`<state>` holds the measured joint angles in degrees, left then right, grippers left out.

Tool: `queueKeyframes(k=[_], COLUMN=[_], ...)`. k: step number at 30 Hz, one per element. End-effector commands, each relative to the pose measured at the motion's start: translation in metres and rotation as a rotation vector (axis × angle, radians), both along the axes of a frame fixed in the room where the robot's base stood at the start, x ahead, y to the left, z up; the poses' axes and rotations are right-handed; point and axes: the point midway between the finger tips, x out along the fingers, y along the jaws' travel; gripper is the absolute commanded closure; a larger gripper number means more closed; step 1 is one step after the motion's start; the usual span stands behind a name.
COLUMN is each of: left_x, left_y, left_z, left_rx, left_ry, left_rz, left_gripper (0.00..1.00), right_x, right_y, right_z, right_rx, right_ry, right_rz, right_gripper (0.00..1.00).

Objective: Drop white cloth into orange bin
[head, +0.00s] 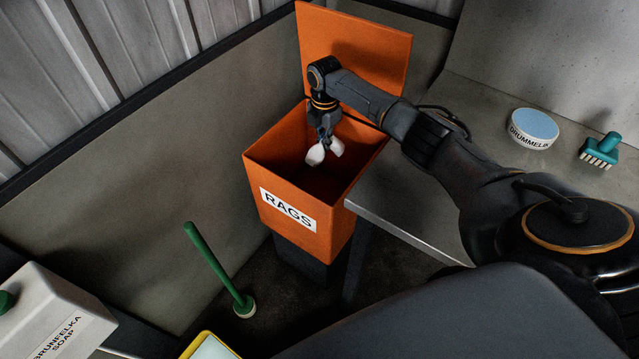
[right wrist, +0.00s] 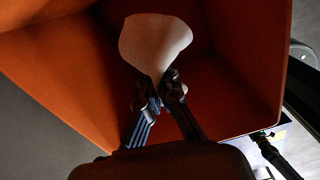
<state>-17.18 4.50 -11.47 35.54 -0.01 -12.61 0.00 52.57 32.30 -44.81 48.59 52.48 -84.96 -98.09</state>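The orange bin (head: 290,236), labelled RAGS, stands against the wall with its lid (head: 358,50) tipped open at the back. My right gripper (head: 326,138) points down into the bin's mouth. It is shut on the white cloth (head: 315,155), which hangs inside the opening, below the rim. In the right wrist view, the fingertips (right wrist: 160,92) pinch the white cloth (right wrist: 155,42) against the dark orange inside of the bin (right wrist: 65,60). The bin's floor is in shadow and I cannot tell what lies there. My left gripper is not in view.
A grey counter (head: 480,110) to the bin's right holds a blue-topped round tin (head: 533,128) and a teal brush (head: 602,150). A green-handled tool (head: 220,268) stands on the floor at the lower left. A white soap dispenser (head: 45,315) is at the left edge.

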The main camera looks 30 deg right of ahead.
Motion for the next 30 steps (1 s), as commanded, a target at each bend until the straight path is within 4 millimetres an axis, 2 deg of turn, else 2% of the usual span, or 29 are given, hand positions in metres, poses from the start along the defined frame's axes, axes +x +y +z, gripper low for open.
queueKeyframes(k=[2, 3, 6, 13, 17, 24, 28, 29, 30], left_x=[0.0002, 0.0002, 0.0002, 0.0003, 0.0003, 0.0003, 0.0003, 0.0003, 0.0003], left_y=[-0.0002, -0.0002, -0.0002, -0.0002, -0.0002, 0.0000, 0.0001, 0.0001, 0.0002], left_z=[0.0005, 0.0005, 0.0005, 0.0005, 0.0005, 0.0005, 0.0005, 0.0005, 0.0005], left_rx=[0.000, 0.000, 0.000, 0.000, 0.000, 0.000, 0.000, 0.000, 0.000], left_ry=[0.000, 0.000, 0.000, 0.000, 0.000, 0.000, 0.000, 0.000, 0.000], left_rz=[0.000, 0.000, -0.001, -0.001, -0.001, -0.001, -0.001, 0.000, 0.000], left_gripper=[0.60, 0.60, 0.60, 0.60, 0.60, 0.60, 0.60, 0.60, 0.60], right_x=[-0.0002, -0.0002, -0.0002, -0.0002, -0.0002, -0.0001, -0.0001, -0.0001, -0.0001], right_y=[-0.0001, -0.0001, -0.0001, 0.0000, 0.0000, 0.0001, 0.0001, 0.0001, 0.0001], right_z=[0.0004, 0.0004, 0.0004, 0.0003, 0.0003, 0.0003, 0.0003, 0.0003, 0.0003], right_rx=[0.000, 0.000, 0.000, 0.000, 0.000, 0.000, 0.000, 0.000, 0.000], right_ry=[0.001, 0.001, 0.001, 0.000, 0.000, 0.000, 0.000, 0.000, 0.000], right_rz=[0.000, 0.000, 0.000, 0.000, 0.000, 0.000, 0.000, 0.000, 0.000], right_gripper=[1.00, 0.90, 0.71, 0.69, 0.43, 0.41, 0.15, 0.09, 0.09])
